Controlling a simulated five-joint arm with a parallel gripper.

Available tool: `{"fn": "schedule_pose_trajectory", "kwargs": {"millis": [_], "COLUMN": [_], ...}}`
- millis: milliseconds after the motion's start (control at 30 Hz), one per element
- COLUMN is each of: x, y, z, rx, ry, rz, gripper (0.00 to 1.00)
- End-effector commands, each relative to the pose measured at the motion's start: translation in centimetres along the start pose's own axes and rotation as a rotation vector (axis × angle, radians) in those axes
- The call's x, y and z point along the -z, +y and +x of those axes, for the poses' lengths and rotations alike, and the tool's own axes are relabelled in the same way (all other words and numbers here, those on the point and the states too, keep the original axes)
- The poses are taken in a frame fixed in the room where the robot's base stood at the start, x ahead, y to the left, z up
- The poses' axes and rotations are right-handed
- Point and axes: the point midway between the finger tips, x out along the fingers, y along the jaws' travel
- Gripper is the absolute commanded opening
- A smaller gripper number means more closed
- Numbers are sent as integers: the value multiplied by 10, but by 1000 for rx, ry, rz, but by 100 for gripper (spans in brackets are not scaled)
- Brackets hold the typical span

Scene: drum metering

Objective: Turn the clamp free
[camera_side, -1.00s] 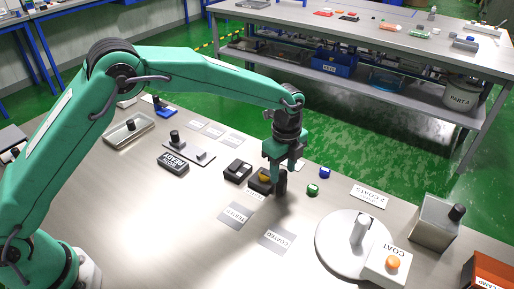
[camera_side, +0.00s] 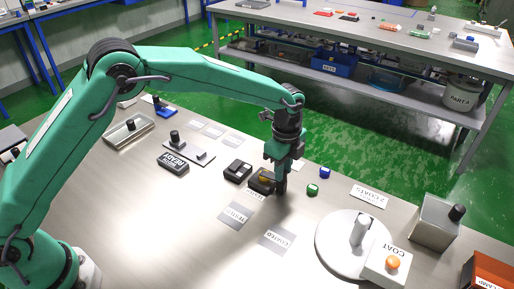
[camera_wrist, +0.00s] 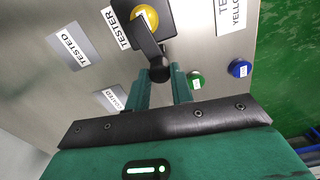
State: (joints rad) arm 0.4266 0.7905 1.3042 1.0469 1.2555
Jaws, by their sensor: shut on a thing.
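The tester (camera_side: 261,187) is a small black block with a yellow round piece (camera_wrist: 146,17) on it, also seen in the wrist view. The clamp (camera_wrist: 150,48) is a black arm reaching from over the yellow piece to a round black knob. My gripper (camera_wrist: 162,82) is upright over the table with its two green fingers shut on the clamp's knob end, one on each side. In the side view my gripper (camera_side: 281,172) hides part of the clamp, and how far it is turned is hard to tell there.
A green piece (camera_side: 312,189) and a blue piece (camera_side: 325,172) stand to the right of the tester. Another black block (camera_side: 238,171) is close on its left. Flat cards lie in front. A white turntable (camera_side: 340,262) with a post and the COAT box (camera_side: 388,268) are at right.

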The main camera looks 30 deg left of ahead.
Motion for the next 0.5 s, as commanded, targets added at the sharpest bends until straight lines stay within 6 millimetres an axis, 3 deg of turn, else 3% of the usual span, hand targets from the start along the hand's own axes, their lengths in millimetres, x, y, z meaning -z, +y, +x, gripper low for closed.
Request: {"fn": "schedule_pose_trajectory", "kwargs": {"millis": [500], "x": [0], "y": [0], "z": [-2], "rx": [0], "ry": [0], "rz": [-452], "gripper": [0]}}
